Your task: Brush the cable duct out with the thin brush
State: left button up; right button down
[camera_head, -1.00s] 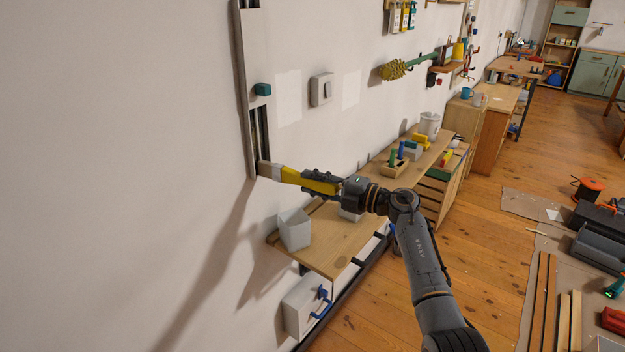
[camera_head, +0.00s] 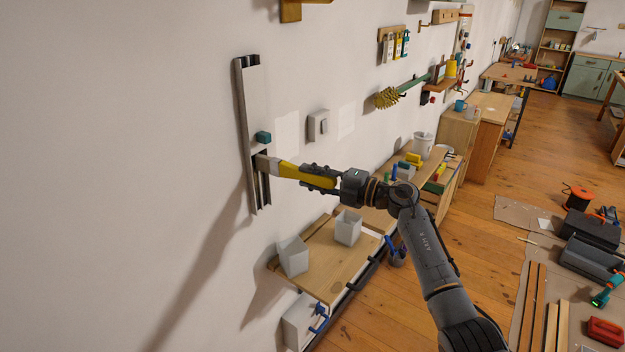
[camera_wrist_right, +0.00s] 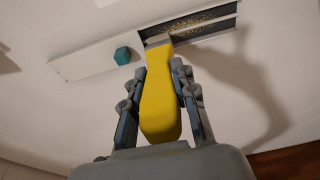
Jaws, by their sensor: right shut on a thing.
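The cable duct (camera_head: 262,200) is a tall grey channel fixed upright on the white wall. A pale cover (camera_head: 257,100) with a teal knob (camera_head: 264,137) closes its upper part; the lower part is open. My right gripper (camera_head: 304,176) is shut on the yellow handle of the thin brush (camera_head: 290,171). The brush head reaches the open channel just below the knob. In the right wrist view, the brush (camera_wrist_right: 158,95) lies between the fingers (camera_wrist_right: 160,72), and yellowish specks (camera_wrist_right: 200,22) show inside the duct (camera_wrist_right: 215,30). My left gripper is out of view.
A wall switch (camera_head: 318,126) is right of the duct. Below, a wooden shelf (camera_head: 325,270) holds two pale containers (camera_head: 292,256) (camera_head: 348,228). A green-handled yellow brush (camera_head: 388,97) hangs farther right. The wall left of the duct is bare.

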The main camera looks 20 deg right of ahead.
jog(key=shift+f, duration=0.1)
jog(key=shift+w+a+b, duration=0.2)
jog(key=shift+w+b, duration=0.1)
dwell(0.5)
jog(key=shift+f, duration=0.1)
